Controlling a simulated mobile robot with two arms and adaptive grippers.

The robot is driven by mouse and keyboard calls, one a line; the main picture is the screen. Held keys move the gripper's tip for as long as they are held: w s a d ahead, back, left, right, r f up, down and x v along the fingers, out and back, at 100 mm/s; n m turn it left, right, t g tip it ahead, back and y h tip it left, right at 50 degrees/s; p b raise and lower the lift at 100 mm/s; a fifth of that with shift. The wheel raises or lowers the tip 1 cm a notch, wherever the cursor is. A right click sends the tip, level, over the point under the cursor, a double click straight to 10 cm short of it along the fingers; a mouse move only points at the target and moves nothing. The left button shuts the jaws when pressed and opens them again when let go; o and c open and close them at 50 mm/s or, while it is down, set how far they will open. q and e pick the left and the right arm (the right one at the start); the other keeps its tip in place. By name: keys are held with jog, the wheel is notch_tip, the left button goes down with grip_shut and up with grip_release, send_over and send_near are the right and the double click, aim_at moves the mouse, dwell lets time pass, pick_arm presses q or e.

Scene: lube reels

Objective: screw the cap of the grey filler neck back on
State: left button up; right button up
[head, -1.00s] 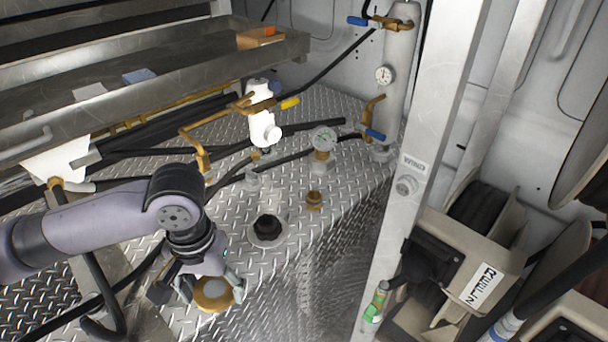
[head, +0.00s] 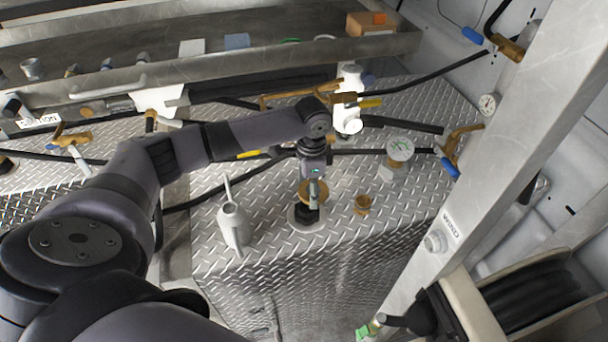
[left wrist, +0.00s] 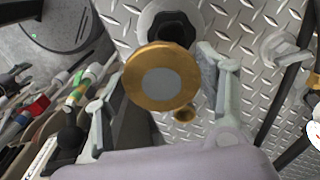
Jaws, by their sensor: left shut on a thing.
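The brass cap (head: 308,191) with a grey centre is held by my left gripper (head: 313,186). In the left wrist view the cap (left wrist: 160,82) sits between the two fingers of the left gripper (left wrist: 158,88). The grey filler neck (head: 294,219) has a grey flange and a black opening, and stands on the tread-plate top. In the head view the cap appears just above it. In the left wrist view the neck (left wrist: 150,20) shows beyond the cap, which partly overlaps it. I cannot tell whether they touch. My right gripper is not in view.
A small brass fitting (head: 362,205) and a gauge (head: 400,149) stand right of the neck. A grey jug with a spout (head: 235,226) stands left. A white filter unit (head: 347,118) is behind. A metal post (head: 495,150) rises at the right.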

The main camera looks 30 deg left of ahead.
pick_arm(q)
jog(key=shift+w+a+f+m, duration=0.2)
jog(key=shift+a+m, duration=0.2)
jog(key=shift+a, duration=0.3)
jog(key=shift+w+a+f+p, duration=0.15)
jog(key=shift+a+f+p, duration=0.05)
jog(key=shift+a+p, duration=0.1)
jog(key=shift+w+a+f+m, duration=0.1)
jog(key=shift+f+m, duration=0.05)
jog(key=shift+m, duration=0.15)
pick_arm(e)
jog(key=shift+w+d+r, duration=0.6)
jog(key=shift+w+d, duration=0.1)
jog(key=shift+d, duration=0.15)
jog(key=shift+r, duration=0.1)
